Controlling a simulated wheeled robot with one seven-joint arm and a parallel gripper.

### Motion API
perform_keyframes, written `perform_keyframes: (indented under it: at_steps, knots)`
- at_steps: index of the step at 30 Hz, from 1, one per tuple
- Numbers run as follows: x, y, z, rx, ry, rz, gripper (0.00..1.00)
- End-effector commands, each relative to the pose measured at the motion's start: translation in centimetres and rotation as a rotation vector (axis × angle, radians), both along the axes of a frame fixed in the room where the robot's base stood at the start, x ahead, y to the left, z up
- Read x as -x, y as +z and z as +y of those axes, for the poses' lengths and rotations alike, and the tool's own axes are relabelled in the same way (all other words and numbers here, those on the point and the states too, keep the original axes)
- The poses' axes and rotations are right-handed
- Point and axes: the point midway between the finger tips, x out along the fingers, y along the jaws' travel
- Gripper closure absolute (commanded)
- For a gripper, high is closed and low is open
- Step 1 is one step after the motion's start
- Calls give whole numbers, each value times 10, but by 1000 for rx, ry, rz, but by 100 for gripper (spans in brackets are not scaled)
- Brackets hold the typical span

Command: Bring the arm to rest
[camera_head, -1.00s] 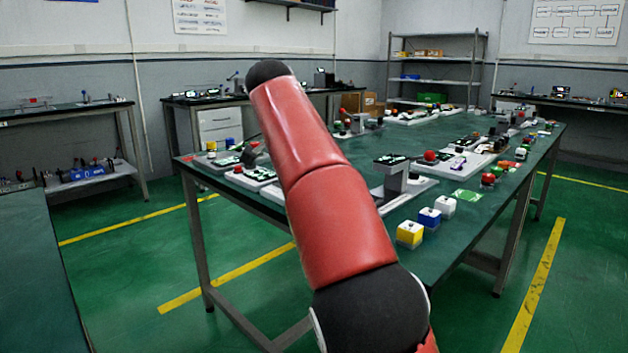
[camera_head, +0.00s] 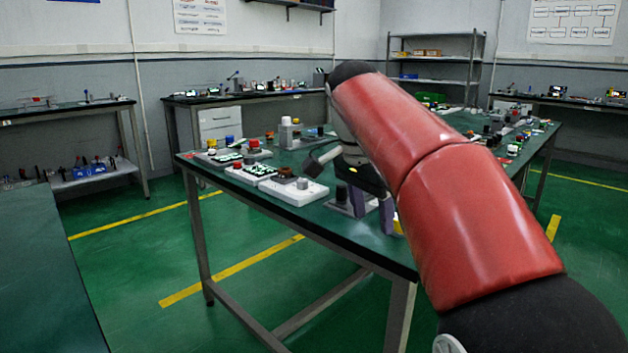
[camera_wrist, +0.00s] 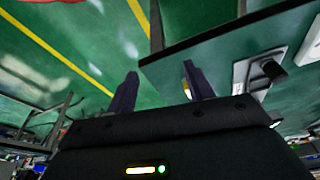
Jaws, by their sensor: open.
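My red and black arm reaches across the right half of the head view and covers much of the table behind it. My gripper (camera_head: 372,212) hangs at the near edge of the green-topped table (camera_head: 330,235), with its two purple-grey fingers pointing down. The wrist view shows the fingers of my gripper (camera_wrist: 160,72) spread apart with nothing between them. The table corner (camera_wrist: 165,65) shows beyond the fingers there, with green floor to the left. Whether the fingers touch anything cannot be told.
A yellow block (camera_head: 398,225) shows partly behind my gripper. White boards with parts, such as this one (camera_head: 293,191), lie along the table's left side. A grey device (camera_head: 340,196) stands close to my fingers. The floor (camera_head: 230,240) left of the table is clear.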

Motion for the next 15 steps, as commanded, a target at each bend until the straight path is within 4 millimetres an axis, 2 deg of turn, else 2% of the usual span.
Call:
perform_keyframes:
  at_steps: [1, 4, 8, 11, 15]
  knots:
    - [12, -3, -12, -18, 47, -4, 48]
    - [39, -15, -31, -50, 189, -21, 48]
    - [82, -43, -48, -69, 396, -64, 48]
    - [117, -69, -54, -57, 548, -107, 48]
    - [165, -115, -57, -7, 742, -164, 48]
